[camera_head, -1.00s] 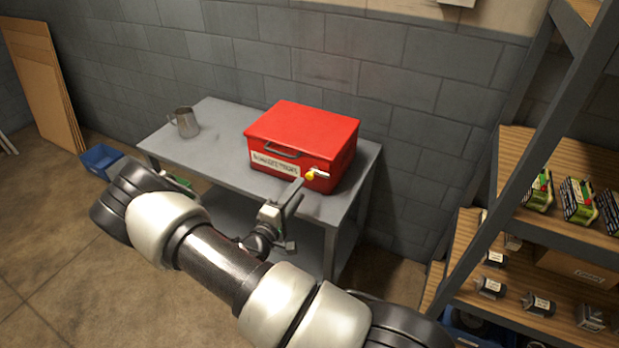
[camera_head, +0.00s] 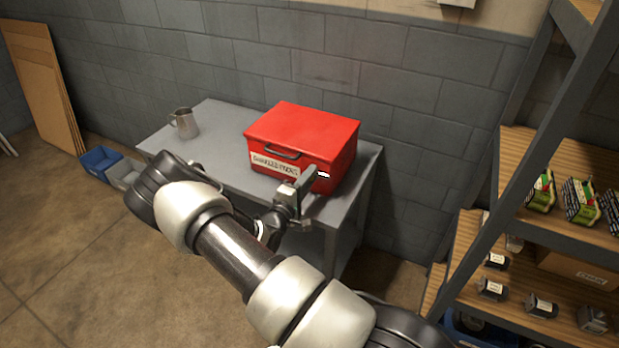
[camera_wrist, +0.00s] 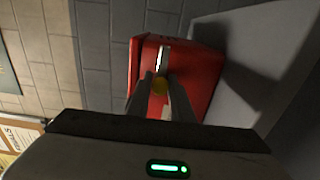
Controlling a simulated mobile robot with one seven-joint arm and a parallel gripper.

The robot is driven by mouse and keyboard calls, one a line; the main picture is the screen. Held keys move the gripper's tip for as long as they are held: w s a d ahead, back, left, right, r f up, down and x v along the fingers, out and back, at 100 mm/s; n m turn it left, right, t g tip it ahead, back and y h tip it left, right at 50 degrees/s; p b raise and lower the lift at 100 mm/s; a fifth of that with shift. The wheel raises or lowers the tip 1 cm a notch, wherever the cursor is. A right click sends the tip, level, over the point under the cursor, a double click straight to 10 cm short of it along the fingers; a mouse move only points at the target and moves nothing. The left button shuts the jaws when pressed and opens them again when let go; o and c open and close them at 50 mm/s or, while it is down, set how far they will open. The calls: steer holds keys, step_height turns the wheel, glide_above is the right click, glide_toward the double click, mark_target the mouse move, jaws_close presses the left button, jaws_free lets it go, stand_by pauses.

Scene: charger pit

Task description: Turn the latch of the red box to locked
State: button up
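The red box (camera_head: 303,138) is closed and sits on the grey table, with a handle and a label on its front. Its latch shows as a pale metal lever (camera_head: 323,174) at the front's right end.
The grey table (camera_head: 225,165) stands against a block wall. A metal pitcher (camera_head: 184,123) is at its left end. A wooden shelf rack (camera_head: 560,160) with small goods stands at the right. A blue bin (camera_head: 100,159) is on the floor at left.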

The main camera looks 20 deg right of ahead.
jaws_close()
steer(key=shift+n, duration=0.3)
steer(key=n+p, duration=0.1)
steer(key=n, duration=0.2)
steer(key=shift+n, duration=0.3)
steer(key=n+p, duration=0.1)
steer(key=n, duration=0.3)
steer(key=shift+n, duration=0.3)
steer(key=n+p, duration=0.1)
steer(key=n, duration=0.8)
steer(key=shift+p, duration=0.4)
